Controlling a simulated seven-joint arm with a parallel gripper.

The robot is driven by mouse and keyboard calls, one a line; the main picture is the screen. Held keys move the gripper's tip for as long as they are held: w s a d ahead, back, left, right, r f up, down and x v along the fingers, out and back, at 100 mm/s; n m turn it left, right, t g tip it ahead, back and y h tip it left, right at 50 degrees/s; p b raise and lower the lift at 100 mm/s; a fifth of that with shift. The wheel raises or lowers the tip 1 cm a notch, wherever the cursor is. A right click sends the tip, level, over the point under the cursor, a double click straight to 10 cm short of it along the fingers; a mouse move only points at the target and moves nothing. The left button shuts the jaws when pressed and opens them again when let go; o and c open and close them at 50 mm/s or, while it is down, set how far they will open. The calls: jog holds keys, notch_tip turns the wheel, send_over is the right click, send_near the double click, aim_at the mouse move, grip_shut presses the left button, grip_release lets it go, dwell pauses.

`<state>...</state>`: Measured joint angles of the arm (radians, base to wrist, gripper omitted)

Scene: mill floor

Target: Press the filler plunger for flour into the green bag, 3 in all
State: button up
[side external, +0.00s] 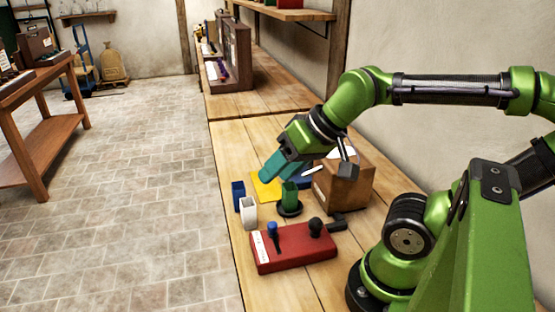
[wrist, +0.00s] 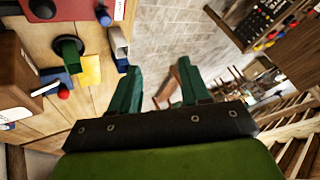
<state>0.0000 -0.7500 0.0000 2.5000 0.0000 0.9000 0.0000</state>
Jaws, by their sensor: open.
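A green bag (side external: 290,193) stands upright on a round black base on the bench, and it also shows in the wrist view (wrist: 69,47). A red box (side external: 293,251) in front of it carries a blue-topped lever (side external: 272,229) and a black knob (side external: 315,226). I cannot tell for sure which part is the flour plunger. My gripper (side external: 270,170) is tilted above the bench, behind the green bag and clear of the red box. In the wrist view its teal fingers (wrist: 160,70) are spread with nothing between them.
A white bag (side external: 248,213) and a blue bag (side external: 238,195) stand left of the green one near the bench edge. A yellow sheet (side external: 264,188) lies behind it. A brown box (side external: 343,182) stands to the right. The bench's left front is bare.

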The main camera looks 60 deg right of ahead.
grip_shut()
dwell(1.5)
